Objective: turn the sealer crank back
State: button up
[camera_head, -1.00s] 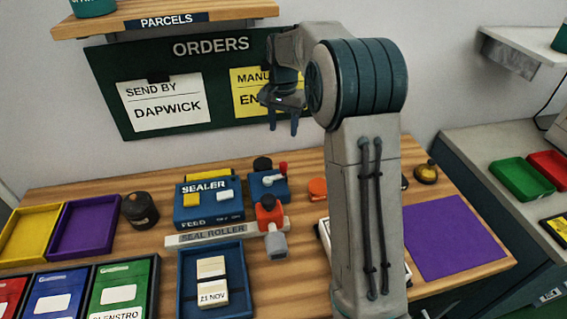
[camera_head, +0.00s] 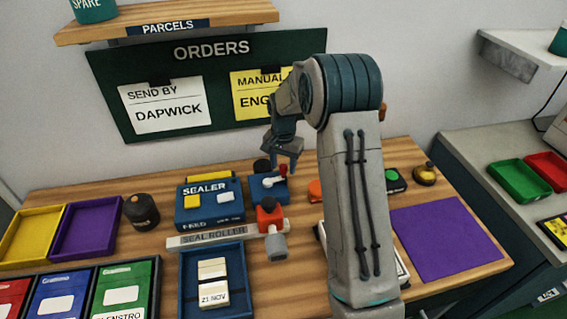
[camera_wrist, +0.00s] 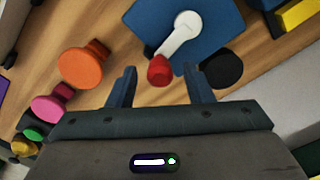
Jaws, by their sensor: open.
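The sealer (camera_head: 209,203) is a blue box with a "SEALER" label on the wooden bench. Beside it on the right is a blue block (camera_head: 259,190) bearing the crank. In the wrist view the crank is a white arm (camera_wrist: 181,36) with a red knob (camera_wrist: 159,70) at its end. My gripper (camera_head: 284,168) is over the crank block, pointing down. In the wrist view my gripper (camera_wrist: 160,82) is open, with its two fingers on either side of the red knob. I cannot tell whether either finger touches it.
A black round knob (camera_wrist: 222,68) lies close to the right finger. An orange stamp (camera_wrist: 82,68) and a pink one (camera_wrist: 52,102) stand to the left. A purple mat (camera_head: 447,243) is clear.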

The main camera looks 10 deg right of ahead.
jog(key=c, duration=1)
